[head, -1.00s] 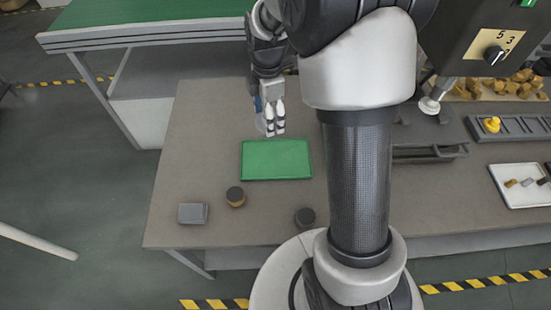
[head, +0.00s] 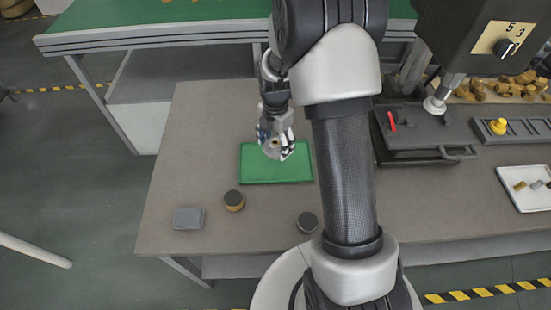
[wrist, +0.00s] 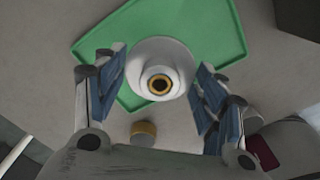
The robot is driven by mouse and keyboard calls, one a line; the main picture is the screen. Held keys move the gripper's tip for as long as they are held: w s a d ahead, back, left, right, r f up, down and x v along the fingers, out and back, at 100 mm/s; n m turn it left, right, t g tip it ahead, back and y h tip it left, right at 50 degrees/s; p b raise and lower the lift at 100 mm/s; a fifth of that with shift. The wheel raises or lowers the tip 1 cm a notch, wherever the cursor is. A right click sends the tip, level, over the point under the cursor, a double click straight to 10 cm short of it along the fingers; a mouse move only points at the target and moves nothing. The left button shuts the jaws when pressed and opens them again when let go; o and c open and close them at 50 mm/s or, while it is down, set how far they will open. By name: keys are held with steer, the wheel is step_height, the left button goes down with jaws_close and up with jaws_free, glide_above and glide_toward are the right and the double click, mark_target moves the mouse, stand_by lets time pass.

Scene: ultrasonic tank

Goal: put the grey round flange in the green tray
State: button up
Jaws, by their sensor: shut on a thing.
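The grey round flange (wrist: 140,55) shows in the wrist view as a pale disc with a raised hub and a dark, yellow-ringed bore. My gripper (head: 277,148) is shut on it, with a blue-padded finger on each side. In the head view the flange (head: 271,150) is partly hidden by the fingers. The green tray (head: 277,172) lies flat on the table, and its bare floor shows in front of the gripper. The flange appears above the back left part of the tray. The wrist view also shows the tray (wrist: 215,25) behind the flange.
A brown-sided round part with a dark top (head: 234,201), a grey block (head: 188,218) and a dark round part (head: 307,222) stand in front of the tray. To the right are a dark machine with a handle (head: 430,150) and a white tray (head: 525,195).

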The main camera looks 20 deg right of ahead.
mark_target(276, 162)
steer(key=shift+f+b, duration=0.85)
steer(key=shift+f, duration=2.4)
steer(key=shift+f, duration=0.15)
steer(key=o, duration=1.2)
